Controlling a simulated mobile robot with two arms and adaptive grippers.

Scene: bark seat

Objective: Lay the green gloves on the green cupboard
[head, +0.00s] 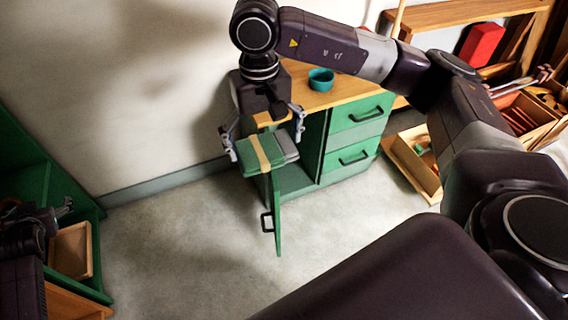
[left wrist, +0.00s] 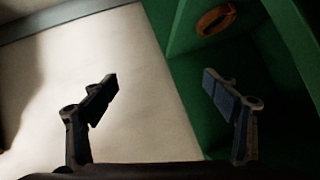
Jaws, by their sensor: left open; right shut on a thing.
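The green gloves (head: 250,158) form a flat bundle with a tan band and a grey part. My right gripper (head: 266,143) is shut on the bundle and holds it level at the left front of the green cupboard (head: 357,135); its height over the cupboard's top is hard to tell. The cupboard has a wooden top (head: 345,93), two drawers on the right and an open door (head: 276,218) on the left. My left gripper (head: 62,212) is open and empty at the far left; its spread fingers show in the left wrist view (left wrist: 168,88).
A teal bowl (head: 321,79) stands on the cupboard top. A green shelf unit (head: 40,165) with a wooden box (head: 72,250) is at the left. A wooden bench (head: 465,14) with a red box (head: 482,43) and crates is at the right. The middle floor is clear.

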